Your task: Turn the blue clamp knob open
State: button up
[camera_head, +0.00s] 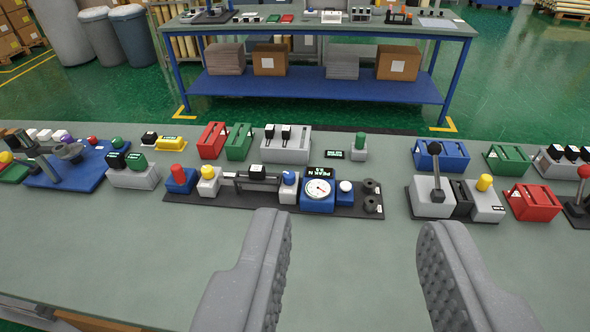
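A blue knob (289,178) sits on top of a small pale block at the right end of a dark rail, on a black base plate (230,205) on the grey-green bench. I take it for the clamp knob; its turned position is too small to tell. A blue gauge box (318,201) with a round white dial stands right beside it. My gripper (355,228) is open and empty. Its two grey padded fingers are wide apart, nearer to me than the knob. The knob lies ahead, slightly left of the middle of the gap, and nothing covers it.
Left of the knob stand a yellow-topped block (208,181) and a red-topped blue block (180,180). A white knob on a blue box (346,190) is right of the gauge. A grey lever unit (434,195) stands further right. The bench front (345,262) is clear.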

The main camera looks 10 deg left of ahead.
aim_at(289, 176)
jog(key=z, duration=0.1)
jog(key=i, duration=1)
jog(key=u, duration=0.1)
